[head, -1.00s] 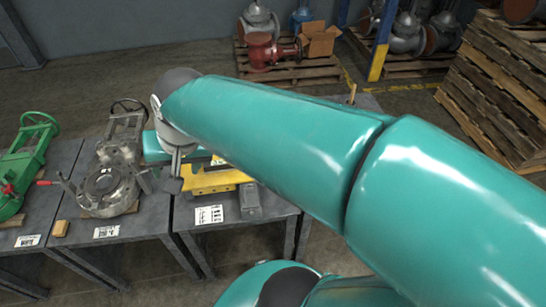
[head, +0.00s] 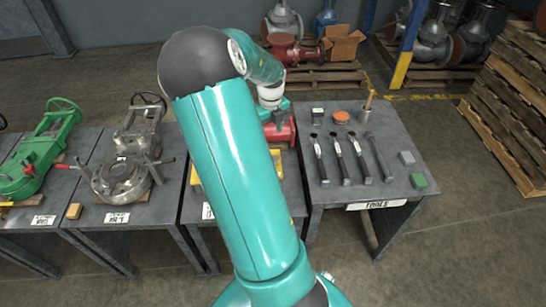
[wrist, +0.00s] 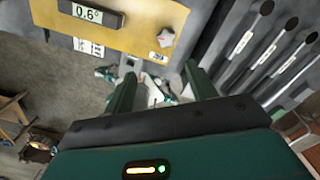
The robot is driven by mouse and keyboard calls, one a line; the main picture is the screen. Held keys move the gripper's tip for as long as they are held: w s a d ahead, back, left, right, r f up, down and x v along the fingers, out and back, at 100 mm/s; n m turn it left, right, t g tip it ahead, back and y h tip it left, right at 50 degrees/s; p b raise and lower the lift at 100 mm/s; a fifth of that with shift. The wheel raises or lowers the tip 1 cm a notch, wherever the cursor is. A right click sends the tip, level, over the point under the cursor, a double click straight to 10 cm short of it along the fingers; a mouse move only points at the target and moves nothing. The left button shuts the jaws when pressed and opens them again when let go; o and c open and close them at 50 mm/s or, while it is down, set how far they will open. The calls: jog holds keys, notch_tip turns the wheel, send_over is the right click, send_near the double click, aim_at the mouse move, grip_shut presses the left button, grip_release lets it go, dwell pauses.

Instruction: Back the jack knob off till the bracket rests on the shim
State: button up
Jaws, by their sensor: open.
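A yellow plate, which looks like the bracket (wrist: 128,38), fills the upper part of the wrist view. A dark level reading 0.6° (wrist: 91,15) lies on it. A small grey lobed knob (wrist: 166,37), seemingly the jack knob, sits near the plate's right end beside a white label. My gripper (wrist: 160,90) is open and empty, its two fingers apart and below the knob in the picture, not around it. In the head view my arm hides most of the yellow bracket (head: 196,180). I cannot make out the shim or any gap.
A red part (head: 280,130) stands behind the bracket. A round metal valve body (head: 122,178) is on the left table.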

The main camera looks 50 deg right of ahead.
aim_at(274, 157)
jog(key=shift+m, duration=0.5)
jog(key=f, duration=0.9)
jog(key=d+f, duration=0.1)
jog(key=f, duration=0.4)
jog(key=shift+s+d+f, duration=0.1)
jog(key=shift+s+f, duration=0.15)
jog(key=c, duration=1)
jog(key=shift+n, duration=0.3)
